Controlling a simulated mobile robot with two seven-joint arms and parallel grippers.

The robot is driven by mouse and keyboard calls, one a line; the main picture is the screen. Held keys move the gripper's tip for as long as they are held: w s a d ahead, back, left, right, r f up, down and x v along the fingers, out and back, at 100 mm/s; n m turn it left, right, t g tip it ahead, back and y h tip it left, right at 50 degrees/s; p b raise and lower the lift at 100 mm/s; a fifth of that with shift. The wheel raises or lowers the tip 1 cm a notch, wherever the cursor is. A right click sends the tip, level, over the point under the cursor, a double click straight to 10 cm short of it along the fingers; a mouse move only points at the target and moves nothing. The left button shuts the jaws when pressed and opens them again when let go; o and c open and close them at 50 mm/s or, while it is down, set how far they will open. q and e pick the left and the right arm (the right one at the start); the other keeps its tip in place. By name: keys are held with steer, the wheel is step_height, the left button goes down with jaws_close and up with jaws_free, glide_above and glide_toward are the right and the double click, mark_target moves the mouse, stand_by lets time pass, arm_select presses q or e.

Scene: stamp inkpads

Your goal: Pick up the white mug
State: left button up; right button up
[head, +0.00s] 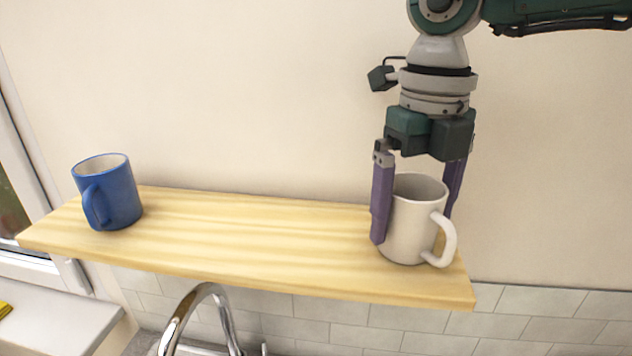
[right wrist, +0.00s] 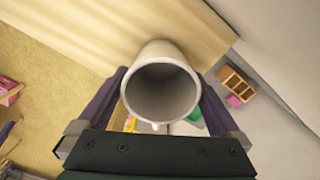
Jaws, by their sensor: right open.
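The white mug (head: 408,228) stands upright near the right end of the wooden shelf (head: 240,245), its handle toward the front right. My right gripper (head: 415,228) points down over it, with one purple finger on each side of the mug. The fingers are open; whether either touches the wall cannot be told. In the right wrist view the mug (right wrist: 160,65) shows its open, empty inside between the two fingers (right wrist: 160,95).
A blue mug (head: 108,190) stands at the left end of the shelf. The shelf between the mugs is clear. A wall is close behind. A chrome faucet (head: 205,310) rises below the shelf's front edge.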

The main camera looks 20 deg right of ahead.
steer(key=shift+f, duration=0.15)
steer(key=c, duration=1.4)
steer(key=shift+c, duration=0.2)
